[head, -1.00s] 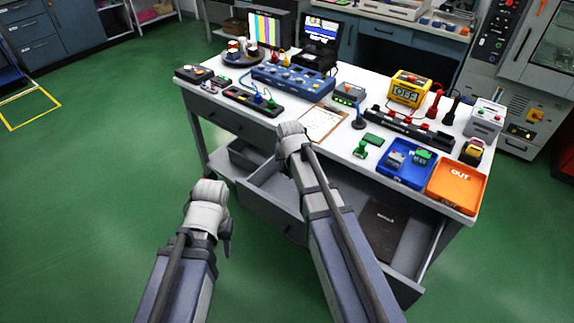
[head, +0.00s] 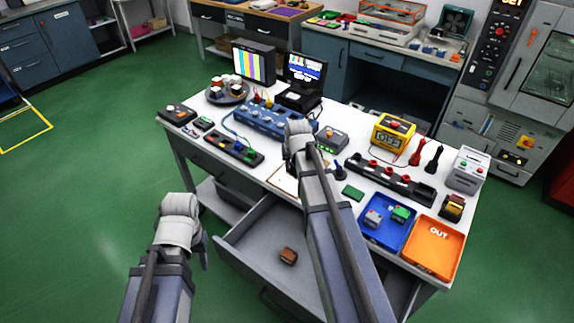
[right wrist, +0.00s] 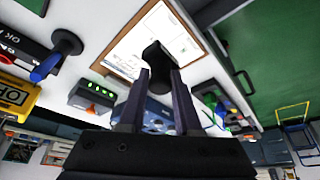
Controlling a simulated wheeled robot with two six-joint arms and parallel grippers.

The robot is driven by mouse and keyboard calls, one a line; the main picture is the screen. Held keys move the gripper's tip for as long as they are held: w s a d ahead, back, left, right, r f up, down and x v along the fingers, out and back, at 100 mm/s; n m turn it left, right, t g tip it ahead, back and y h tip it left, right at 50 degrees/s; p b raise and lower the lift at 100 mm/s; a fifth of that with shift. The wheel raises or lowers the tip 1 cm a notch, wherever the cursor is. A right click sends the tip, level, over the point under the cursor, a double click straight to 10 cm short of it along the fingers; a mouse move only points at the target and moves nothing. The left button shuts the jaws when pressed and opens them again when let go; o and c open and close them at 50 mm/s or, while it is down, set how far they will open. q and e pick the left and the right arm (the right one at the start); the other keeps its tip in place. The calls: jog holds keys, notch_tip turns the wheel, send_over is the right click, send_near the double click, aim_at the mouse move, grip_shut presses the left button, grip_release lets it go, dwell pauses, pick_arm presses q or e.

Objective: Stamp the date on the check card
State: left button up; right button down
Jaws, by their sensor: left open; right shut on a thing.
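The check card, a white printed sheet on a brown-edged board (head: 283,181), lies on the table, mostly hidden by my right arm in the head view. It shows more fully in the right wrist view (right wrist: 181,38). My right gripper (head: 294,133) is shut on a dark block-ended thing, apparently a stamp (right wrist: 157,55), which overlaps the card in the right wrist view; I cannot tell whether it touches. A blue-handled stamp (head: 338,171) stands near a green pad (head: 353,192). My left gripper (head: 200,262) is open and empty in front of the table.
A blue tray (head: 372,234) with small devices and an orange OUT tray (head: 437,262) lie at the right. A blue socket box (head: 258,122), a grey unit (head: 329,139) and a yellow meter (head: 393,132) stand behind. An open drawer (head: 243,250) juts out below, holding a brown block (head: 288,257).

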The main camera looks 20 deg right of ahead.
aim_at(293, 177)
jog(key=shift+f, duration=0.1)
notch_tip(293, 177, down, 6)
jog(key=b, duration=0.6)
jog(key=shift+f+b, duration=0.45)
jog(key=shift+b, duration=0.15)
dwell(1.6)
jog(key=shift+s, duration=0.1)
dwell(0.5)
notch_tip(293, 177, up, 7)
jog(key=p, duration=0.7)
dwell(0.7)
